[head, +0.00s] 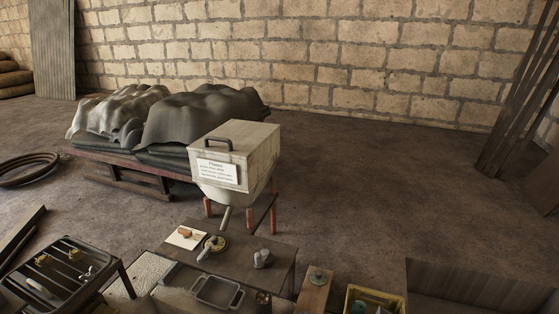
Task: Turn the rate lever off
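A pale hopper box (240,154) with a dark top handle and a white printed label (218,173) stands on reddish legs. A short pale spout or bar (226,217) shows below it. On the low dark table (270,250) in front, a small pale lever-like piece (205,251) lies over a round brass-coloured disc (220,243). A small orange-brown piece (184,233) sits on a white card (178,240) to its left. I cannot tell which of these is the rate lever, or its setting. Neither of my grippers is in view.
A metal tray (218,292) and a small grey object (262,259) are on or by the table. A dark rack with brass knobs (62,272) stands at lower left, a yellow bin (374,300) at lower right. A covered pallet (165,125) is behind. Floor (390,190) at right is clear.

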